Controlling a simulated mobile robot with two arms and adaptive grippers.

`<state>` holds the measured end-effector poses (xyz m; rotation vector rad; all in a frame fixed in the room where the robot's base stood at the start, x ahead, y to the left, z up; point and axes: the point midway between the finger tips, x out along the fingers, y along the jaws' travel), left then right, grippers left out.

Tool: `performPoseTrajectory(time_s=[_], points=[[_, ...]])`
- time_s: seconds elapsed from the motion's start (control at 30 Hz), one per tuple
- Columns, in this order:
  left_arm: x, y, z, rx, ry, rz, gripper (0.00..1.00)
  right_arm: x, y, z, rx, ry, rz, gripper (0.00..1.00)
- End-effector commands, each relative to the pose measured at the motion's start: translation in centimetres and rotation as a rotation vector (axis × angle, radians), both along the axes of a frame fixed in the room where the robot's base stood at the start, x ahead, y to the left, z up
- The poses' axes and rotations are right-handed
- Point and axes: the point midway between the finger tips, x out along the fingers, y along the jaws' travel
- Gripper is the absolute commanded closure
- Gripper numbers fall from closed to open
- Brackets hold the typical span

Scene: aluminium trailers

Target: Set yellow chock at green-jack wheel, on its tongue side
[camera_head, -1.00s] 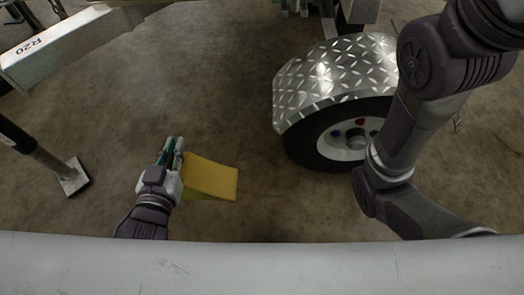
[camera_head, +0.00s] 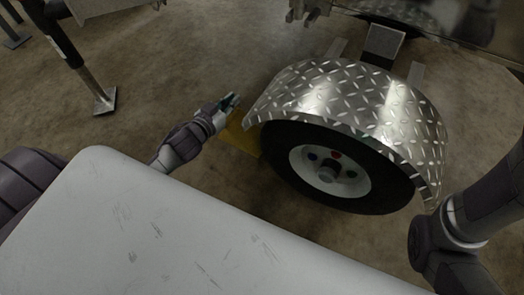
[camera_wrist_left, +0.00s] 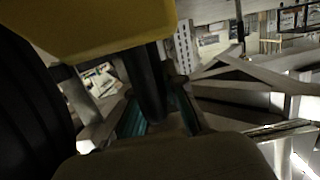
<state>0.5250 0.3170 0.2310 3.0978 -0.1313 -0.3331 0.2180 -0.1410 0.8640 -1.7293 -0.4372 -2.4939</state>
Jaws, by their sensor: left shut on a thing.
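My left gripper (camera_head: 231,101) reaches in from the left beside the wheel and is shut on the yellow chock (camera_head: 240,137). The chock is at the left side of the black tyre (camera_head: 286,165), low near the floor, partly hidden by the gripper. I cannot tell whether it touches the tyre or the floor. In the left wrist view the chock (camera_wrist_left: 105,28) fills the top, with the dark tyre (camera_wrist_left: 35,105) at left and my left gripper's teal finger pads (camera_wrist_left: 160,112) below. My right arm shows at the right; its gripper is out of view.
A diamond-plate fender (camera_head: 345,95) curves over the wheel. A jack leg with a square foot (camera_head: 104,101) stands at upper left; no green shows on it. Bare concrete floor (camera_head: 190,65) lies between jack and wheel.

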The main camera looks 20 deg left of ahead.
Motion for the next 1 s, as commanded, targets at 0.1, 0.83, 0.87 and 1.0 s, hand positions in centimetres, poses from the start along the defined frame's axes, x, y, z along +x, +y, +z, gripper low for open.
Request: performPoseTrajectory(time_s=[0.1, 0.83, 0.87, 1.0], points=[[0.4, 0.7, -0.7, -0.003, -0.004, 0.004, 1.00, 0.0, 0.0, -0.7, 0.000, 0.000, 0.001, 0.60], [0.4, 0.6, -10.1, -0.003, -0.005, 0.003, 1.00, 0.0, 0.1, -9.0, 0.000, 0.001, 0.006, 0.60], [0.4, 0.6, -10.1, -0.003, -0.005, 0.003, 1.00, 0.0, 0.1, -9.0, -0.001, 0.002, 0.006, 0.60], [0.4, 0.6, -9.8, -0.004, -0.005, 0.003, 1.00, 0.0, 0.1, -8.7, 0.000, 0.003, 0.005, 0.60]])
